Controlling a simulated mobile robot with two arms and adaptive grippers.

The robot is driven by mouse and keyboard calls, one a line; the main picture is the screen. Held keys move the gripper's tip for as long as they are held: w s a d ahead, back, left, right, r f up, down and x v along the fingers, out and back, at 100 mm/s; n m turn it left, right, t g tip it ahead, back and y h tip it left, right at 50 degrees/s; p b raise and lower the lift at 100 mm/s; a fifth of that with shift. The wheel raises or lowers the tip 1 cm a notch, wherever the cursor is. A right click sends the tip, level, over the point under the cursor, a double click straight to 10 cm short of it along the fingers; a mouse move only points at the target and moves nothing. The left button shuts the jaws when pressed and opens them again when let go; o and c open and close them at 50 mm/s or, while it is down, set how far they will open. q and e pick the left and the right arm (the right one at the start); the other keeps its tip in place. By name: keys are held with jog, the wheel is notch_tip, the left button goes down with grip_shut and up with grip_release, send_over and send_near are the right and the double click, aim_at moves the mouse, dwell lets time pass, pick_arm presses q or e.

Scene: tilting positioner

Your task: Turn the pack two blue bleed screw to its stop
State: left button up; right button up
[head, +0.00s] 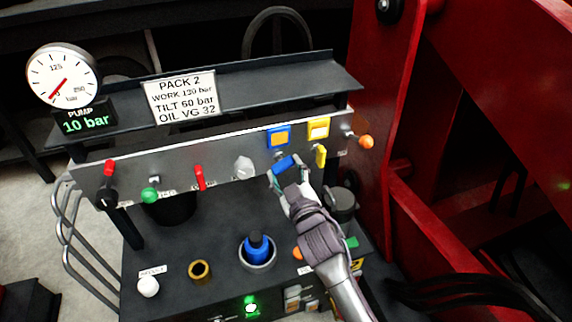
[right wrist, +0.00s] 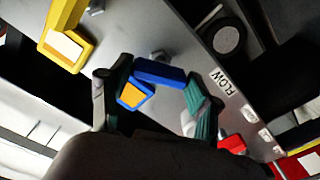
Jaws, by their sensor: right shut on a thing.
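The blue bleed screw (head: 283,165) is a blue handle low on the grey panel (head: 222,160), under a blue tag with an orange face (head: 279,136). My right gripper (head: 279,179) is shut on this handle. In the right wrist view the blue handle (right wrist: 158,72) lies between the two fingers of my gripper (right wrist: 152,98), and the blue and orange tag (right wrist: 133,95) shows near the left finger. The handle is tilted in the head view. The fingers hide part of it. The left gripper is not in view.
A yellow handle (head: 321,156) hangs close to the right of the blue one, under a yellow tag (head: 318,128). A white knob (head: 243,167) and a red lever (head: 199,178) are to the left. The pump gauge (head: 63,77) reads 10 bar. A red frame (head: 385,130) stands at right.

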jog(key=n+p, duration=0.2)
jog(key=n, duration=0.1)
jog(key=shift+r+n, duration=0.1)
jog(key=shift+n, duration=0.3)
jog(key=n+p, duration=0.1)
jog(key=n, duration=0.3)
jog(key=shift+n, duration=0.3)
pick_arm(q)
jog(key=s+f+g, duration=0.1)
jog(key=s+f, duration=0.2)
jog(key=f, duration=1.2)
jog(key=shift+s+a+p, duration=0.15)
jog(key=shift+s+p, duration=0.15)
jog(key=shift+p, duration=0.15)
pick_arm(e)
jog(key=shift+n, duration=2.1)
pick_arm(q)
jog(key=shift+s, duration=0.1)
pick_arm(e)
jog(key=o, duration=1.1)
jog(key=shift+o, duration=0.2)
